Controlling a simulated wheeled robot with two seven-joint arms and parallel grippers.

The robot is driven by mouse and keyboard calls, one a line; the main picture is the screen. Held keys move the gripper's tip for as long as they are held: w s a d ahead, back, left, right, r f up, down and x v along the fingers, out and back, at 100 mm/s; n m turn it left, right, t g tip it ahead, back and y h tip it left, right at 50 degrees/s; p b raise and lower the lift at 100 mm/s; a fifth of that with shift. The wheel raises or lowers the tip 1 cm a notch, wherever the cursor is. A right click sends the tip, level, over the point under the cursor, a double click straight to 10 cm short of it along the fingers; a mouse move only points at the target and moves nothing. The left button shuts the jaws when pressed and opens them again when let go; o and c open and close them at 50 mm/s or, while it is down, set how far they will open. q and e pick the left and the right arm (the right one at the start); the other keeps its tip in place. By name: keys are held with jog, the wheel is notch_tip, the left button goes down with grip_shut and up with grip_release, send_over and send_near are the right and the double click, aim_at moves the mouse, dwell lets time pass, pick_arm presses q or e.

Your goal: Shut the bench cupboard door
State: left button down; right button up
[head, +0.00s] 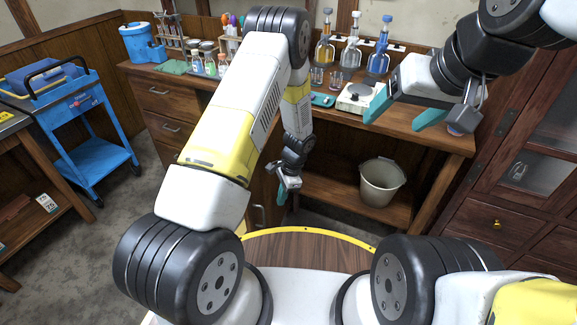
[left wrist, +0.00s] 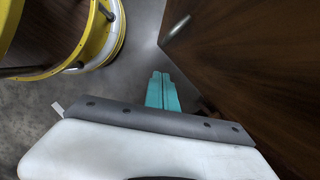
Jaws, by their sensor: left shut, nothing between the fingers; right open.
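The bench cupboard door (head: 264,193) stands open in the head view, jutting out from the bench, largely hidden behind my left arm. Its metal handle (head: 259,215) shows low beside that arm. In the left wrist view, a dark brown wood panel (left wrist: 255,70), which looks like the door, fills the right side, with a metal handle (left wrist: 178,28) near its edge. My left gripper (head: 282,198) is shut and empty, pointing down beside the door; its teal fingertips (left wrist: 161,76) are together, apart from the handle. My right gripper (head: 394,122) is open and empty above the bench's right part.
The bench top (head: 440,137) carries a balance (head: 356,98), bottles and racks. A bucket (head: 382,182) stands on the low shelf under the bench. A blue cart (head: 88,125) is at the left, a dark cabinet (head: 520,190) at the right. Grey floor is clear between cart and bench.

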pick_arm(q)
jog(key=shift+s+a+f, duration=0.15)
jog(key=shift+s+a, duration=0.15)
jog(key=shift+a, duration=0.35)
jog(key=shift+s+a+f, duration=0.2)
jog(key=shift+s+a, duration=0.1)
jog(key=shift+a, duration=0.4)
jog(key=shift+s+a+f, duration=0.15)
jog(key=shift+s+a, duration=0.15)
jog(key=shift+a, duration=0.35)
jog(key=shift+a, duration=0.1)
